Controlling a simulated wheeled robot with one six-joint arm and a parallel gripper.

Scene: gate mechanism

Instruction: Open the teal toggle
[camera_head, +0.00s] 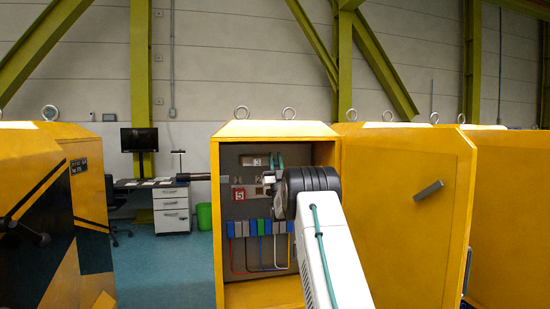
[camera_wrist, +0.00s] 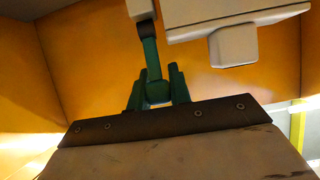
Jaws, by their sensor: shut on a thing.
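The teal toggle (camera_head: 279,160) is in the upper part of the open yellow cabinet, on its grey back panel. In the wrist view the teal toggle (camera_wrist: 152,68) shows as a lever between two teal prongs, above a dark strip with screws. My gripper (camera_head: 269,179) is inside the cabinet opening, just below and in front of the toggle. In the wrist view my gripper (camera_wrist: 147,28) is a pale part with a dark tip at the lever's upper end. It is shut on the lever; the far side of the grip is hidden.
The yellow cabinet (camera_head: 222,140) holds a red-marked part (camera_head: 239,195) and a row of blue, green and grey blocks (camera_head: 251,228) with coloured wires. Its open door (camera_head: 405,220) stands at the right. A desk and a green bin (camera_head: 204,216) are behind at the left.

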